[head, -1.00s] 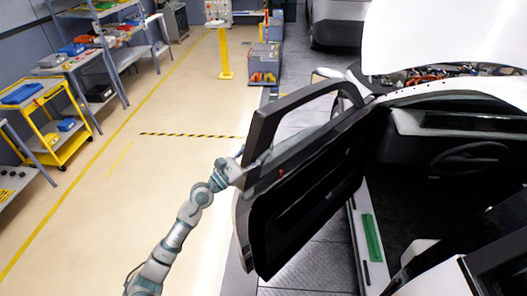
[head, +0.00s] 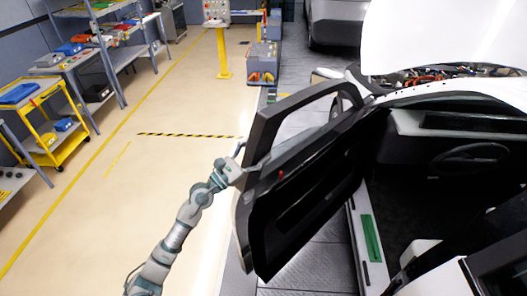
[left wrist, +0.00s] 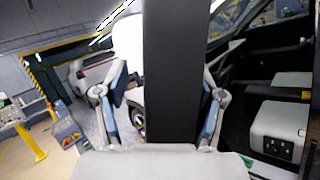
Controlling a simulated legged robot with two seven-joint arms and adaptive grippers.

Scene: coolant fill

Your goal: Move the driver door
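The driver door (head: 305,190) stands wide open on the left side of the white car, its dark inner panel and window frame facing me. My left gripper (head: 243,163) is at the door's outer edge, near the base of the window frame. In the left wrist view, a dark upright bar of the door (left wrist: 175,75) stands between the fingers of my left gripper (left wrist: 163,105). The fingers are spread, with a gap on the left of the bar; the right finger is close to it or touching, I cannot tell which. My right gripper is not in view.
The car's cabin (head: 450,165) lies open to the right, with its white hood raised. A yellow cart (head: 48,125) and shelves line the left wall. A yellow post (head: 223,55) stands far back. The floor (head: 130,190) left of the door is clear.

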